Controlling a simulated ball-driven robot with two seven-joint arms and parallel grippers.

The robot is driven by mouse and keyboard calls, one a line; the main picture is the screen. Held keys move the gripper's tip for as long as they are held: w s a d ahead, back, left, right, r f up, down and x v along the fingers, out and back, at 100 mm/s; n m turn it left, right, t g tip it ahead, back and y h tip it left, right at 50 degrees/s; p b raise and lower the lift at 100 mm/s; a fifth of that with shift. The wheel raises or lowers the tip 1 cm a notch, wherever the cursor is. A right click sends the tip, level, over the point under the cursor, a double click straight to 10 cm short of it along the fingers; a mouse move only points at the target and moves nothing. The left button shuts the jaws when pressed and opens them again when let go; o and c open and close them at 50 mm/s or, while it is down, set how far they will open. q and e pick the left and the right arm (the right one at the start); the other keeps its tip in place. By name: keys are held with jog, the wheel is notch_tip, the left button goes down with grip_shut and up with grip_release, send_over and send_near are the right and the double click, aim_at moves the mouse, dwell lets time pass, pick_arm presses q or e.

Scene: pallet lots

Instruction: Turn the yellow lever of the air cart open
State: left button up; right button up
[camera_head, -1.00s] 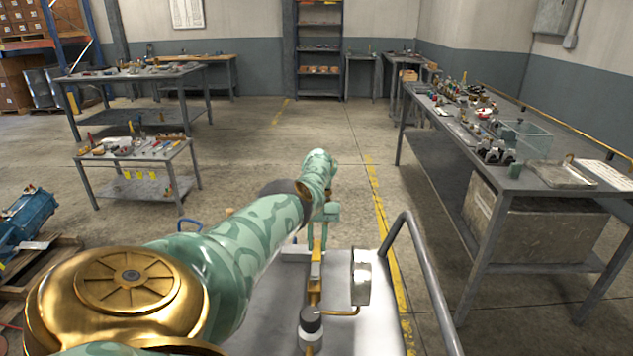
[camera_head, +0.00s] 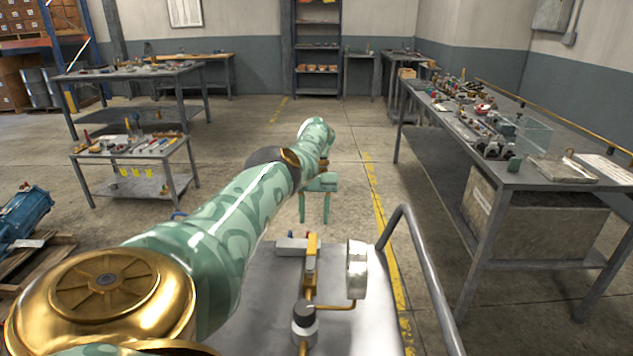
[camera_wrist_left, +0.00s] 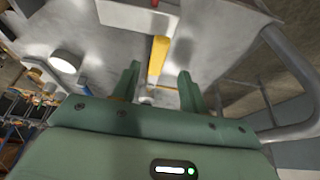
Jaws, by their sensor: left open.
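The yellow lever (camera_head: 311,248) stands on the pipework on top of the grey metal air cart (camera_head: 245,305). In the left wrist view the lever (camera_wrist_left: 158,58) shows as a yellow bar seen between the two fingers. My left gripper (camera_head: 315,216) is open and empty, fingers pointing down, beyond the lever and above it in the head view. Its green fingertips also show in the left wrist view (camera_wrist_left: 159,74), one on each side of the lever in the picture. I see no contact, and the depth gap is unclear. My right gripper is out of view.
A round gauge (camera_head: 357,268) stands right of the lever, and a dark-capped fitting (camera_head: 305,318) is nearer. A grey handrail (camera_head: 428,265) borders the cart's right side. A long workbench (camera_head: 515,178) stands at the right. The floor beyond the cart is clear.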

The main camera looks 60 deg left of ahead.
pick_arm(q)
jog(key=shift+b+v, duration=0.65)
jog(key=shift+v, duration=0.4)
